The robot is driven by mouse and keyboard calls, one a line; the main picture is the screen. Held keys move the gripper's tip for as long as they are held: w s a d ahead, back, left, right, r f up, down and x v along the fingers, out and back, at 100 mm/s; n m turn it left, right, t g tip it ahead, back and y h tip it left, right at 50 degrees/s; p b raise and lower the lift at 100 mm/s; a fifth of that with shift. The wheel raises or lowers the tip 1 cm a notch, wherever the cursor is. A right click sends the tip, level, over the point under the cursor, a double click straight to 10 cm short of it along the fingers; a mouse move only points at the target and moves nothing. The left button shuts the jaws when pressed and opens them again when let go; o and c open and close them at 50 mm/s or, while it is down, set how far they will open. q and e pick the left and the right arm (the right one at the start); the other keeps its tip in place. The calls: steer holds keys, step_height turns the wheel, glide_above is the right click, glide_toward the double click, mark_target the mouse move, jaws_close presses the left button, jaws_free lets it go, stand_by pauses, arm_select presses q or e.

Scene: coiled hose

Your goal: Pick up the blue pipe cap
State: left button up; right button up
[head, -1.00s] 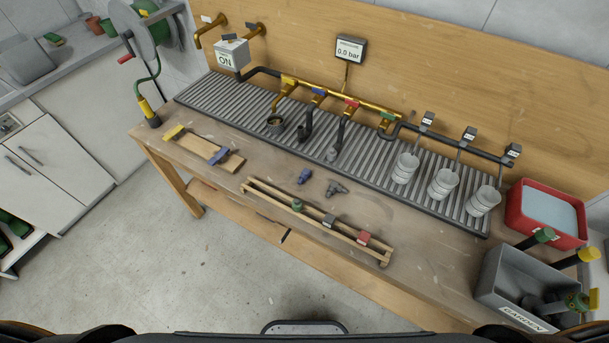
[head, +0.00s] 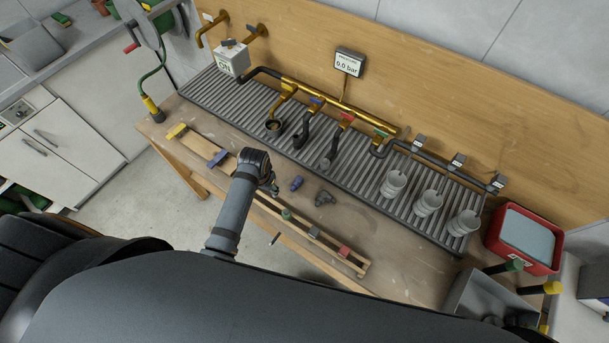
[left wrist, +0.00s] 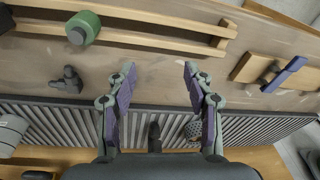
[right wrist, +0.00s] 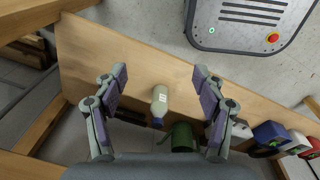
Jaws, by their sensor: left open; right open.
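The blue pipe cap (head: 297,183) lies loose on the bench between the wooden rack and the ribbed drain grate. A dark tee fitting (head: 323,198) lies to its right; it also shows in the left wrist view (left wrist: 68,80). My left gripper (head: 271,187) is above the bench, left of the cap and apart from it. In the left wrist view its fingers (left wrist: 157,72) are open and empty. The cap is not visible there, probably hidden by a finger. My right gripper (right wrist: 160,76) is open and empty, outside the head view.
The wooden rack (head: 315,235) holds a green, a grey and a red cap. A board (head: 200,145) with yellow and blue pieces lies left. Valves and hoses stand on the grate (head: 345,165). Below the right gripper are a plank (right wrist: 90,60), a pale bottle (right wrist: 160,100) and a green mug (right wrist: 183,137).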

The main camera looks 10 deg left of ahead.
arm_select(q)
steer(key=m+g, duration=0.1)
glide_toward(297, 181)
steer(key=s+a, duration=0.3)
steer(key=a, duration=0.1)
steer(key=w+d+r+m, duration=0.2)
steer(key=w+d, duration=0.2)
steer(key=shift+n+g+h, duration=0.3)
steer(key=f+b, duration=0.3)
steer(key=f, duration=0.2)
steer(key=shift+s+f+b, duration=0.2)
steer(key=shift+s+b, duration=0.05)
steer(key=shift+b, duration=0.1)
steer(key=shift+f, duration=0.15)
steer(key=shift+w, duration=0.15)
steer(key=f+b, duration=0.2)
steer(key=b, duration=0.1)
steer(key=f+b, duration=0.3)
steer(key=b, duration=0.1)
steer(key=shift+a+f, duration=0.1)
steer(key=shift+a, duration=0.1)
steer(key=shift+r, duration=0.2)
steer(key=c, duration=1)
arm_select(e)
step_height(297, 181, down, 10)
steer(key=w, duration=0.2)
steer(key=shift+d, duration=0.45)
